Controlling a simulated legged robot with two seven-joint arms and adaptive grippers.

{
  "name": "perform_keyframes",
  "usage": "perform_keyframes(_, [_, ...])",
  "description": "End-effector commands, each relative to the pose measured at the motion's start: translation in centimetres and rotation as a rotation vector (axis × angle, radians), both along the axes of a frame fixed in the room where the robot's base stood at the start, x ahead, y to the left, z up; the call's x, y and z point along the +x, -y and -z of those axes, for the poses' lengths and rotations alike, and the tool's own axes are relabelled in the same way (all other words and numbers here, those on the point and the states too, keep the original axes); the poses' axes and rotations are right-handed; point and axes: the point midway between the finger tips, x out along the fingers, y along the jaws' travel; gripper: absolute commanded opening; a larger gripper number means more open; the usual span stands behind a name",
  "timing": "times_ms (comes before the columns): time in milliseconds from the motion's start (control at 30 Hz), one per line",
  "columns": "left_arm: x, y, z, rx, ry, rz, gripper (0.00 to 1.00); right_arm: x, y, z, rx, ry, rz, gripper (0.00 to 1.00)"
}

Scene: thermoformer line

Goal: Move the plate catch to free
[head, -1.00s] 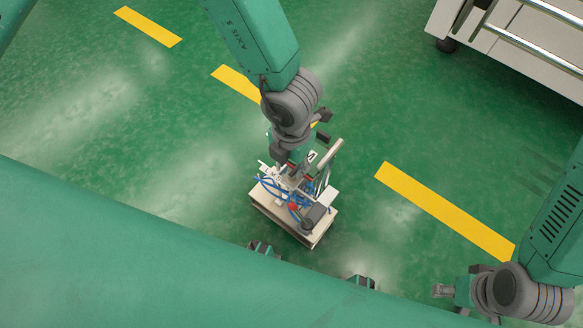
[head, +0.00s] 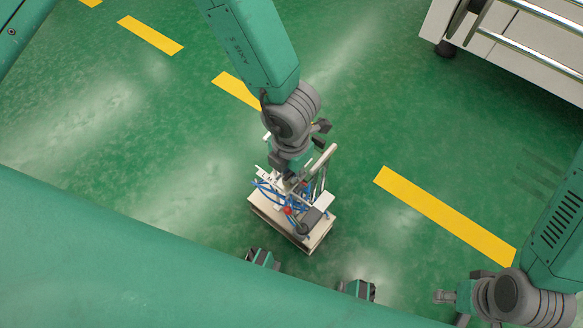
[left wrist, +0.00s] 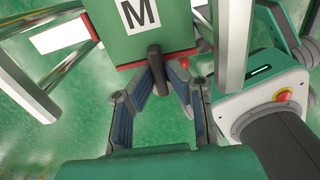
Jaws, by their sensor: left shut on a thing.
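In the left wrist view a dark upright lever (left wrist: 156,70), which I take to be the plate catch, stands at the lower edge of a green block (left wrist: 158,30) marked M. My left gripper's fingers (left wrist: 163,78) are on either side of the lever and shut on it. In the head view my left gripper (head: 293,181) is at the top of the small machine (head: 300,212), and my own arm hides the lever. My right gripper (head: 443,297) is at the lower right, away from the machine; its finger gap is too small to judge.
In the left wrist view a pale box with a red button (left wrist: 283,95) stands close on the right, and a grey post (left wrist: 233,45) rises beside the fingers. A pale cart (head: 510,40) is at the upper right. Green floor with yellow stripes (head: 440,213) is otherwise open.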

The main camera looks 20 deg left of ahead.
Motion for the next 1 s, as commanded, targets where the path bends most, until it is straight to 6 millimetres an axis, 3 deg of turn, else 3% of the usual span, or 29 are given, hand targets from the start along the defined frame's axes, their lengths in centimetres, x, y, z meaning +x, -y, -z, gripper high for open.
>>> perform_keyframes(500, [-0.2, 0.9, -0.6, -0.011, -0.003, 0.410, 0.00, 0.0, 0.0, -7.3, 0.000, 0.000, 0.000, 0.40])
perform_keyframes(1000, [-0.7, 1.2, -0.4, -0.010, -0.006, 0.886, 0.00, 0.0, 0.0, -11.9, 0.000, 0.000, 0.000, 0.40])
